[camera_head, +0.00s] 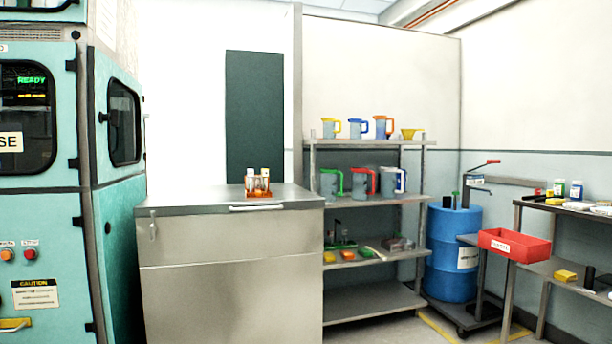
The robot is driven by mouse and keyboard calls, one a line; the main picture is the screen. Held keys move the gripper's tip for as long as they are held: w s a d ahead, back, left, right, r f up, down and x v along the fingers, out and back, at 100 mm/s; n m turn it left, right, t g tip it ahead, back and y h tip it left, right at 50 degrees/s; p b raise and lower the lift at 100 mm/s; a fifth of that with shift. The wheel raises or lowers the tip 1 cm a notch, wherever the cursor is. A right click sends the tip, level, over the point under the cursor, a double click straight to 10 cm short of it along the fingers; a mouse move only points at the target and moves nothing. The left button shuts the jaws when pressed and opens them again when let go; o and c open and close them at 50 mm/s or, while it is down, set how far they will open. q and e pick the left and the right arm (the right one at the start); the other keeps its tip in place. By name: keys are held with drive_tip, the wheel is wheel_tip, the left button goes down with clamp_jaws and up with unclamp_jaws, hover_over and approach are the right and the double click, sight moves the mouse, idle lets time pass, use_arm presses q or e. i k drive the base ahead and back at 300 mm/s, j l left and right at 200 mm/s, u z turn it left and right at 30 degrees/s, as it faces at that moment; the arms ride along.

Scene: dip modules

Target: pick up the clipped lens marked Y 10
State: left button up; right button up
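I cannot make out a clipped lens marked Y 10 in the head view. Small items lie on the table at the right edge, too small to read. Neither of my grippers shows in this view.
A steel cabinet (230,270) stands mid-left with an orange tube rack (257,193) on top. A steel shelf unit (372,202) holds several jugs. A blue drum (453,255), a red bin (514,246) and a side table (560,208) stand right. A teal machine (122,220) fills the left.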

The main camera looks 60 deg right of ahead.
sight(265, 171)
drive_tip(key=l+z, duration=0.1)
drive_tip(key=z, duration=0.3)
drive_tip(key=l+z, duration=0.1)
drive_tip(key=z, duration=0.25)
drive_tip(key=l+z, duration=0.1)
drive_tip(key=z, duration=0.3)
drive_tip(key=i+z, duration=0.1)
drive_tip(key=z, duration=0.3)
drive_tip(key=i+l, duration=0.4)
drive_tip(key=l, duration=0.1)
